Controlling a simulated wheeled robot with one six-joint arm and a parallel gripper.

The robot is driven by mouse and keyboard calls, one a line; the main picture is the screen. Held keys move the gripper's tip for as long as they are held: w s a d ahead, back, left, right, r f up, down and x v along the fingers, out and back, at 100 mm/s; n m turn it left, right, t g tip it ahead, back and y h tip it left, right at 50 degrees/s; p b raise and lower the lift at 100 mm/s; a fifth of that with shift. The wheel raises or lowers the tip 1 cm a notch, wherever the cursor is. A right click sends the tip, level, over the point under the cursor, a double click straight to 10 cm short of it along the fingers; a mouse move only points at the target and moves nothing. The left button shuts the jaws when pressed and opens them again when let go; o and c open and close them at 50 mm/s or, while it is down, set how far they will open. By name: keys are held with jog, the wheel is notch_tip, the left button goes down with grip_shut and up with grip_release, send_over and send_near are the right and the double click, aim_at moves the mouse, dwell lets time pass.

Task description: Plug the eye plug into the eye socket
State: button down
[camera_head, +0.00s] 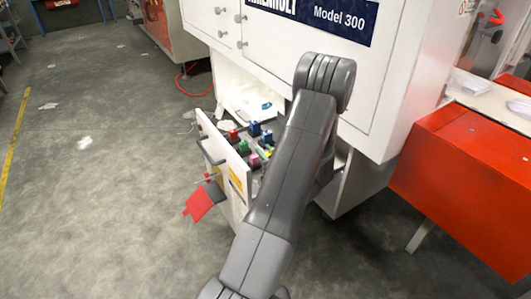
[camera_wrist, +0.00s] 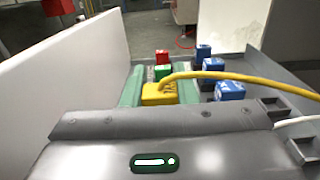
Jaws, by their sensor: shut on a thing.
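In the wrist view, my gripper (camera_wrist: 160,88) has its two green fingers on either side of a yellow plug (camera_wrist: 158,94) and is shut on it. A yellow cable (camera_wrist: 215,75) runs from the plug to the right. I cannot read a label that marks it as the eye plug. Dark empty sockets (camera_wrist: 273,106) show at the right; which is the eye socket I cannot tell. In the head view, the fingers are hidden behind my arm, by the open drawer (camera_head: 222,148).
The wrist view shows a red plug (camera_wrist: 162,57), a green plug (camera_wrist: 163,72) and several blue plugs (camera_wrist: 230,91) ahead and right. A white drawer wall (camera_wrist: 75,75) rises at left. A white cable (camera_wrist: 298,121) lies at right. The white machine (camera_head: 375,110) stands above the drawer.

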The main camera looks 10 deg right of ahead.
dwell(0.4)
jog(key=shift+f+b, duration=2.2)
jog(key=shift+f, duration=0.3)
jog(key=shift+f+b, duration=0.8)
jog(key=shift+s+f, duration=0.1)
jog(key=shift+f, duration=0.15)
